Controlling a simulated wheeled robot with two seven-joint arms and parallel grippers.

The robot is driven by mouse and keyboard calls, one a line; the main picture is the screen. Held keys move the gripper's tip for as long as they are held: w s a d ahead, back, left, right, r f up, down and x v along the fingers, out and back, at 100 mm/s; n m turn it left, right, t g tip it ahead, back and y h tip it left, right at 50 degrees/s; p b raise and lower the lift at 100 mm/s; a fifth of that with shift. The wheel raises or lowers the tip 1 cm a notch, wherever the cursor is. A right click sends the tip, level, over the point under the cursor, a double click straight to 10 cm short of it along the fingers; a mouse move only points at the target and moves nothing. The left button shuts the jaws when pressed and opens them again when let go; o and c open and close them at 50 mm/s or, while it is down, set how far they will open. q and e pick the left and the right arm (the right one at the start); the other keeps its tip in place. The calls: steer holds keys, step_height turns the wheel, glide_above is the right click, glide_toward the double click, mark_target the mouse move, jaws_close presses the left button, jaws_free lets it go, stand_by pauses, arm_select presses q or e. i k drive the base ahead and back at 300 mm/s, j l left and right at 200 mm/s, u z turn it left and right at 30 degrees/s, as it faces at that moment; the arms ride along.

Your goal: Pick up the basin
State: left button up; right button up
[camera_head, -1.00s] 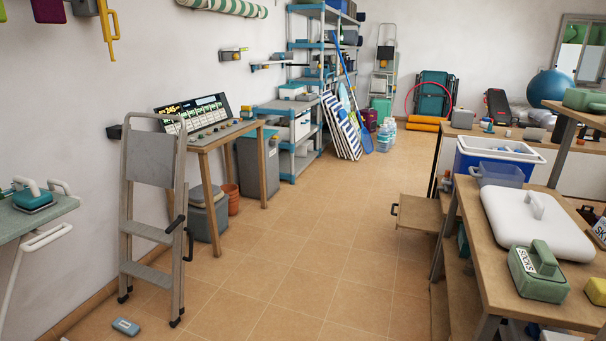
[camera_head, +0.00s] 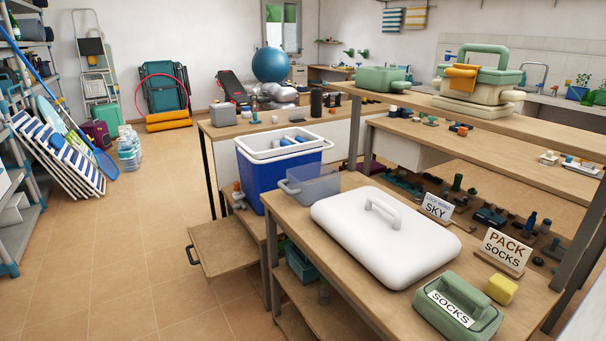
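A small translucent grey-blue tub with side handles (camera_head: 312,187) looks most like the basin. It sits at the far left corner of the near wooden table (camera_head: 290,222), upright and open at the top. Neither of my grippers is in view.
The near table also holds a green "SOCKS" box (camera_head: 458,308), a yellow block (camera_head: 501,290) and sign cards (camera_head: 505,252). A shelf above bears green containers (camera_head: 380,80). A low wooden surface (camera_head: 225,245) juts out at left. The tiled floor (camera_head: 120,250) is clear.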

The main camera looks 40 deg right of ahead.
mark_target(308, 185)
steer(key=i+z, duration=0.25)
steer(key=i, duration=0.2)
steer(key=i+j+z, duration=0.2)
steer(key=i, duration=0.3)
steer(key=i+z, duration=0.25)
steer(key=i, duration=0.2)
